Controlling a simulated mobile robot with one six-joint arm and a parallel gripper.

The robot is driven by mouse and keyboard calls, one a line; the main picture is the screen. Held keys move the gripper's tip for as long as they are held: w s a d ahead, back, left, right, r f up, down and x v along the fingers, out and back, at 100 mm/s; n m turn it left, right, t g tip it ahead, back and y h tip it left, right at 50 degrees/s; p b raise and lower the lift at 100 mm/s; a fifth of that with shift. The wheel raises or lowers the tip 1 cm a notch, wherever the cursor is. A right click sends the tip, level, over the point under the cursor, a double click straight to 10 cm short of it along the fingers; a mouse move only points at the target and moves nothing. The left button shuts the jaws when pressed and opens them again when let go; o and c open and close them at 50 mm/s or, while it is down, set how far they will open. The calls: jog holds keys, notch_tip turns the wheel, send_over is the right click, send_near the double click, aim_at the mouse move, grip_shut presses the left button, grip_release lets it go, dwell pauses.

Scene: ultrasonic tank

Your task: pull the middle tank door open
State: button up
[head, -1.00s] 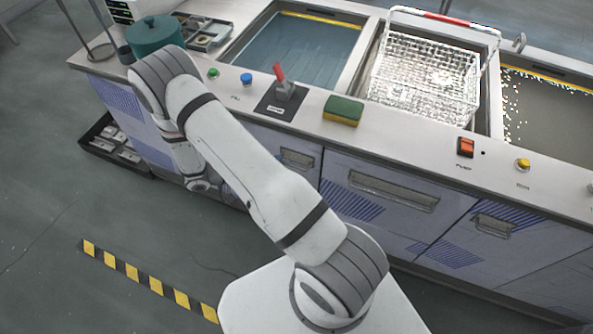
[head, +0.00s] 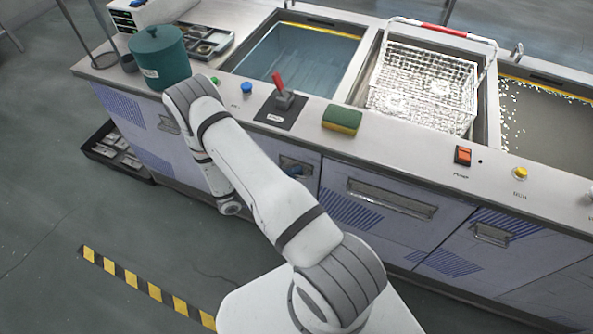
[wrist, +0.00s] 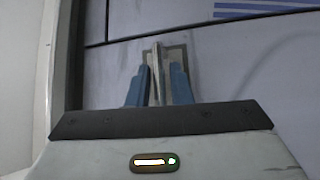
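A lilac tank door (head: 262,150) with a small recessed metal handle (head: 296,170) sits in the cabinet front, just left of a wide-handled panel; my arm partly covers it. In the wrist view, my gripper (wrist: 158,86) has its two blue fingers on either side of the handle's bar (wrist: 156,72). Narrow gaps seem to show between bar and fingers, so the gripper looks open around the bar, not clamped. The door's face looks flush with the seam beside it. In the head view my forearm hides most of the gripper.
The wide panel (head: 390,199) and a right door (head: 490,234) have their own handles. Above, the counter holds a green pot (head: 160,60), a red lever (head: 280,90), a sponge (head: 342,120) and a wire basket (head: 425,90). A floor tray (head: 117,155) stands left. Floor in front is clear.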

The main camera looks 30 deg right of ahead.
grip_shut()
dwell(0.4)
